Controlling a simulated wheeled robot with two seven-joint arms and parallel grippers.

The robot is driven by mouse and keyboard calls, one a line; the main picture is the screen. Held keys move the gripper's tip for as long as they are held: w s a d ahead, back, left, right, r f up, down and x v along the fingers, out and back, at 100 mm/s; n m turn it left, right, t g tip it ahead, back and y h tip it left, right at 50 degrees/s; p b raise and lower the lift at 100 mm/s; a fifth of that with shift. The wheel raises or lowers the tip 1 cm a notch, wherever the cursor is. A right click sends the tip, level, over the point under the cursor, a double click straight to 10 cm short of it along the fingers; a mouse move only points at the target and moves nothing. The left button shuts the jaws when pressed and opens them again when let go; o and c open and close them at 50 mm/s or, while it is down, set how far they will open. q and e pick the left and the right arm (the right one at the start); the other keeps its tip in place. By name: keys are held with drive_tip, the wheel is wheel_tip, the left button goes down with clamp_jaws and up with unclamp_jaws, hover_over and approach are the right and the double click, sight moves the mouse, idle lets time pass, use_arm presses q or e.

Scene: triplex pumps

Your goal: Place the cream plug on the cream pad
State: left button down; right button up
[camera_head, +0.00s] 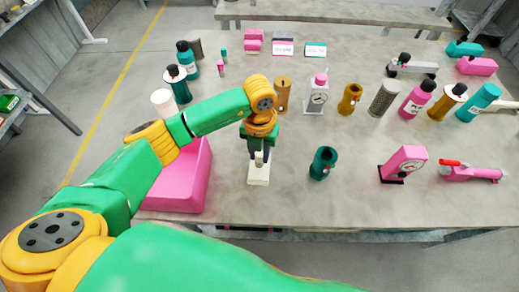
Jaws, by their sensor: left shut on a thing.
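My left gripper (258,151) points down near the front of the table. It is shut on the cream plug (259,157), a small pale piece that shows just below the dark fingers. The cream pad (259,179) is a pale block on the table directly under the gripper. The plug appears over the back part of the pad; I cannot tell whether they touch. The fingers hide much of the plug. My right gripper is not in view.
A pink bin (186,180) stands close left of the pad, partly behind my arm. A green cylinder (323,163) stands to the right, then a pink gauge (405,163) and a pink tool (472,173). Bottles and cylinders stand farther back. The table's front edge is near.

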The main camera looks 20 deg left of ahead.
sight(259, 154)
use_arm(q)
drive_tip(key=shift+f+b, duration=0.3)
drive_tip(key=shift+b, duration=0.05)
drive_tip(key=c, duration=0.7)
unclamp_jaws()
drive_tip(key=shift+o, duration=0.2)
drive_tip(key=shift+r, duration=0.1)
drive_tip(key=shift+r+p, duration=0.3)
wheel_tip(259, 154, up, 5)
drive_tip(key=shift+w+r+b, duration=0.1)
drive_tip(key=shift+r+b, duration=0.05)
drive_tip(key=shift+b, duration=0.7)
wheel_tip(259, 154, up, 6)
drive_tip(key=shift+r, duration=0.2)
